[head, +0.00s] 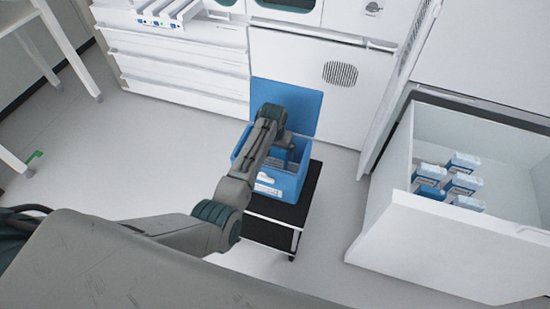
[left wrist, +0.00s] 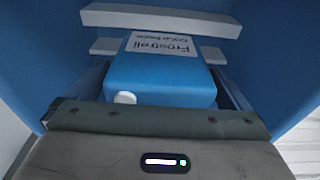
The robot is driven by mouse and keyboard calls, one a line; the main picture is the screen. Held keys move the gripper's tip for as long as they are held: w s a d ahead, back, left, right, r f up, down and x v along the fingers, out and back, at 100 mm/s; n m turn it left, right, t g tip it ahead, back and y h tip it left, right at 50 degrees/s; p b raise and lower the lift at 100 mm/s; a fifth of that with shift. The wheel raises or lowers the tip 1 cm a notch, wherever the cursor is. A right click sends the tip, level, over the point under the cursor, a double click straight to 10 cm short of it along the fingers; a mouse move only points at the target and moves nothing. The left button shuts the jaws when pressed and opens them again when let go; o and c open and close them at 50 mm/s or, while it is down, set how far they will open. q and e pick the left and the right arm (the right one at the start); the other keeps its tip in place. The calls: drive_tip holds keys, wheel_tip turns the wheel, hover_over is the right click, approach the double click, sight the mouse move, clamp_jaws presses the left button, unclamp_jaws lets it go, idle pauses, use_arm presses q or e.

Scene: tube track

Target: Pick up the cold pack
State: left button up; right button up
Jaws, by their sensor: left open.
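The cold pack (left wrist: 160,75) is a blue block with a white printed label. In the left wrist view it lies straight ahead of my left gripper, inside a blue-walled box. My left gripper (head: 284,151) reaches down into the open blue cooler box (head: 292,186) in the head view. It is open, with the pack in front of its palm; I cannot tell whether the fingers touch it. My forearm hides much of the cooler's inside in the head view. My right gripper is not in view.
The cooler's raised lid (head: 287,104) stands behind it. The cooler sits on a small black-topped cart (head: 276,236). An open white drawer (head: 390,190) at the right holds several blue-and-white packs (head: 461,184). White cabinets (head: 180,75) line the back.

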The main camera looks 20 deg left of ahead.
use_arm(q)
drive_tip(key=c, duration=0.9)
drive_tip(key=shift+r, duration=0.1)
wheel_tip(320, 180, up, 10)
drive_tip(key=shift+f, duration=0.15)
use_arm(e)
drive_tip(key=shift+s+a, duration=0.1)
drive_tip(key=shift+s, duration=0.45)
